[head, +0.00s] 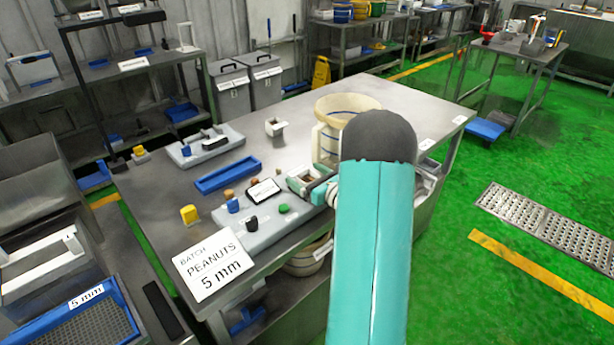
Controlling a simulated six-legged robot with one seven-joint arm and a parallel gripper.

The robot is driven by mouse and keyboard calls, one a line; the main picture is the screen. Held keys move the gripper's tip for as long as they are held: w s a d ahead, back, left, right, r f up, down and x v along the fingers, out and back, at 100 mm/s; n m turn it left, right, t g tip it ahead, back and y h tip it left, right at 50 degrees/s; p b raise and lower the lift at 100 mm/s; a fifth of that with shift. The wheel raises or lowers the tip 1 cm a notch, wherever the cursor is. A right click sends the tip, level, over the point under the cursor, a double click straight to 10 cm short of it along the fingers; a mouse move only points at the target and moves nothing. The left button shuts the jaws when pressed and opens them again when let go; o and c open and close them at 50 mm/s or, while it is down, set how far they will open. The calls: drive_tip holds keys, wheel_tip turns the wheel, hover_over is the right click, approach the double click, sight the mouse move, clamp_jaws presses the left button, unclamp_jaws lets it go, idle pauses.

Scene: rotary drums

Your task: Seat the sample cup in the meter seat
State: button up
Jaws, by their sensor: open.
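The meter (262,229) is a grey console with a dark-framed display and coloured knobs, near the table's front edge. A square, pale-rimmed holder with a brownish inside (304,179) is at its right end; I cannot tell whether this is the meter seat, the sample cup, or one in the other. A small white cup-like piece (275,127) stands apart farther back on the table. My gripper (319,188) is open beside the square holder, partly hidden by my teal arm. I cannot tell whether its fingers touch anything.
A cream bucket (333,112) stands right behind my arm. A blue tray (228,174) and a grey scale-like device (203,147) lie left. A "Batch peanuts 5 mm" sign (212,265) is at the front corner. The back of the steel table (385,97) is clear.

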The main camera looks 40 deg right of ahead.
drive_tip(key=shift+s, duration=0.1)
drive_tip(key=s, duration=1.3)
drive_tip(key=shift+s+d, duration=0.2)
drive_tip(key=shift+s, duration=0.1)
drive_tip(key=shift+r, duration=0.1)
drive_tip(key=a+r+n+g+y, duration=0.3)
drive_tip(key=a+n, duration=0.3)
drive_tip(key=a, duration=0.3)
drive_tip(key=w+a+r+n+g+y, duration=0.1)
drive_tip(key=a+r+n+g+y, duration=0.3)
drive_tip(key=a, duration=0.6)
drive_tip(key=a+r+n+g+y, duration=0.1)
drive_tip(key=a+n+g+y, duration=0.15)
drive_tip(key=a+n, duration=0.55)
drive_tip(key=s+a+r+n+g+h, duration=0.1)
drive_tip(key=s+a+r+n+h, duration=0.2)
drive_tip(key=n, duration=0.6)
drive_tip(key=s+a+r+n+g+h, duration=0.1)
drive_tip(key=s+a+r+n+h, duration=0.2)
drive_tip(key=s+a+n+h, duration=0.3)
drive_tip(key=s+n+h, duration=0.1)
drive_tip(key=s+n, duration=0.1)
drive_tip(key=s, duration=0.1)
drive_tip(key=shift+a+r+n+g, duration=0.35)
drive_tip(key=shift+r+n, duration=0.05)
